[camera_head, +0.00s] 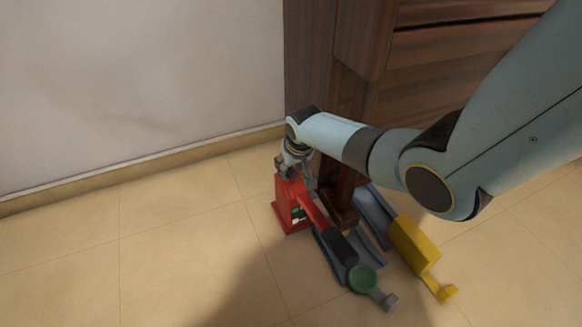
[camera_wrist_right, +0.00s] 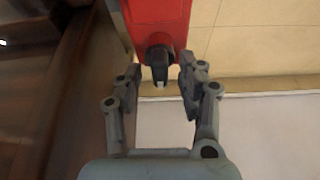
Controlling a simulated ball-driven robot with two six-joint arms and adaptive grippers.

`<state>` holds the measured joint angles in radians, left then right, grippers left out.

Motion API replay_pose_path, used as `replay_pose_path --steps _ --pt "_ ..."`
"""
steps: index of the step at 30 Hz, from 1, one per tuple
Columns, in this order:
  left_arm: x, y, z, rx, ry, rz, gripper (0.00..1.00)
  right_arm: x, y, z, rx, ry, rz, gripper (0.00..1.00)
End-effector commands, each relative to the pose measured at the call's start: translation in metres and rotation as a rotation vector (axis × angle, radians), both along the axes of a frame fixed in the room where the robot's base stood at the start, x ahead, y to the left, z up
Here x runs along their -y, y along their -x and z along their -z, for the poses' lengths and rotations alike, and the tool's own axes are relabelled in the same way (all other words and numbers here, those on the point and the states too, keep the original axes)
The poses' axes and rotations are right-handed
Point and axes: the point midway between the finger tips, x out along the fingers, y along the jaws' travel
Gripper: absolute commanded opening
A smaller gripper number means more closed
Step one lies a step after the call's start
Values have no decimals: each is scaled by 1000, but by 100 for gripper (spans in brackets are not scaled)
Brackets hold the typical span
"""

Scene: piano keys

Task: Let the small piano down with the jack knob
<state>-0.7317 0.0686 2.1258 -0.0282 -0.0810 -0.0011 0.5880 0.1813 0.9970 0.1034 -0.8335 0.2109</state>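The red jack (camera_head: 285,212) stands on the floor beside a leg (camera_head: 341,186) of the dark wooden piano (camera_head: 345,40). My right gripper (camera_head: 292,168) is at the top of the jack. In the right wrist view the jack's red body (camera_wrist_right: 160,18) fills the upper middle, with the black knob (camera_wrist_right: 158,62) on its near face. My right gripper (camera_wrist_right: 159,78) is open there, one finger on each side of the knob with gaps between. In the head view the gripper hides the knob. My left gripper is not in view.
A red and black lever (camera_head: 340,243) slopes from the jack toward a green round part (camera_head: 363,278) on a grey base. A yellow piece (camera_head: 414,244) lies to the right. A white wall (camera_head: 130,80) stands behind; the tiled floor (camera_head: 130,250) at left is clear.

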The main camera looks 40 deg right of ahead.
Motion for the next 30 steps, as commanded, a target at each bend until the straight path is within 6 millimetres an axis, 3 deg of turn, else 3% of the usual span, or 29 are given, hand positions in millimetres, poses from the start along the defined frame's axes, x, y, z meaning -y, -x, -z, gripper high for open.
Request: replay_pose_path --steps 3,12,23,30 --pt "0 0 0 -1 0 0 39 0 0 0 0 0 0 39" --pt "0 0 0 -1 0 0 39 0 0 0 0 0 0 0" --pt "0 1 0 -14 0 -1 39 -1 0 -1 0 0 21 0" --pt "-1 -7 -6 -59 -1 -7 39 -1 -1 -2 -1 -1 132 0"
